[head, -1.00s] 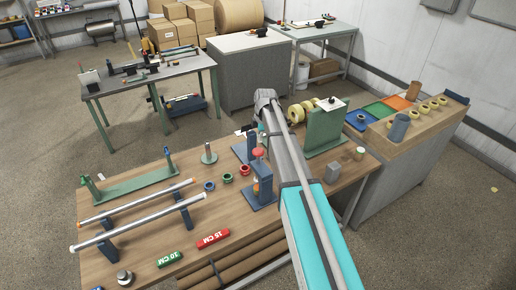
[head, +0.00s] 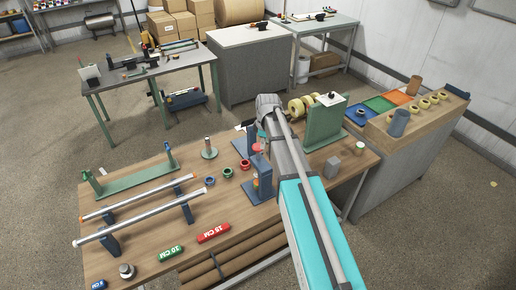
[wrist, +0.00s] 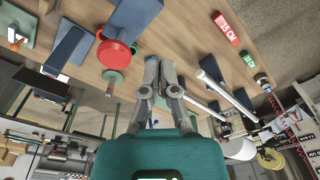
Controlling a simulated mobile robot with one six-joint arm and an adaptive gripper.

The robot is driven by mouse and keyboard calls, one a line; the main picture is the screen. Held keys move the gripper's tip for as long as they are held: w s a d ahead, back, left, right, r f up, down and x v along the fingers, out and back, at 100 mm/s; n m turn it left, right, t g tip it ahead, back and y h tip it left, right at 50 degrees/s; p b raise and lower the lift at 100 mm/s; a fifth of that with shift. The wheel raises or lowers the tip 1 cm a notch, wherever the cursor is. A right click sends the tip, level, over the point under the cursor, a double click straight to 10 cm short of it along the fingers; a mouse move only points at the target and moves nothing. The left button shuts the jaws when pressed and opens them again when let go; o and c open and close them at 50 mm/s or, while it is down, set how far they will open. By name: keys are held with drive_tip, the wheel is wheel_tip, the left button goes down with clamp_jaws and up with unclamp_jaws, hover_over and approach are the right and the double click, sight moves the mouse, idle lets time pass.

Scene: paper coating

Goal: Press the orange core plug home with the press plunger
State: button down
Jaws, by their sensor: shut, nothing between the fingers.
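The blue press (head: 262,172) stands on the wooden bench, left of my arm. Its round red knob (head: 257,148) tops the plunger and appears large in the wrist view (wrist: 114,54). A small orange spot, apparently the orange core plug (head: 256,184), shows low in the press; I cannot tell how deep it sits. My gripper (wrist: 161,60) is shut and empty. In the wrist view its fingertips are to the right of the red knob, apparently apart from it. My arm hides the gripper in the head view.
Red and green rings (head: 245,164) and a round stand (head: 209,152) are left of the press. Two silver rods (head: 130,228) rest on blue supports. A green bracket (head: 325,125) stands right of my arm. The 15 cm red block (head: 213,233) lies near the front edge.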

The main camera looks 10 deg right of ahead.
drive_tip(key=s+a+f+m+b, duration=0.1)
drive_tip(key=s+f+m+b, duration=1)
drive_tip(key=s+f+b, duration=0.8)
drive_tip(key=shift+s+a+f+m+h+b, duration=0.3)
drive_tip(key=shift+s+f+m+h+b, duration=0.1)
drive_tip(key=shift+f+b, duration=0.4)
idle(0.4)
idle(0.7)
drive_tip(key=shift+s+m, duration=0.4)
drive_tip(key=shift+s, duration=0.75)
idle(1.0)
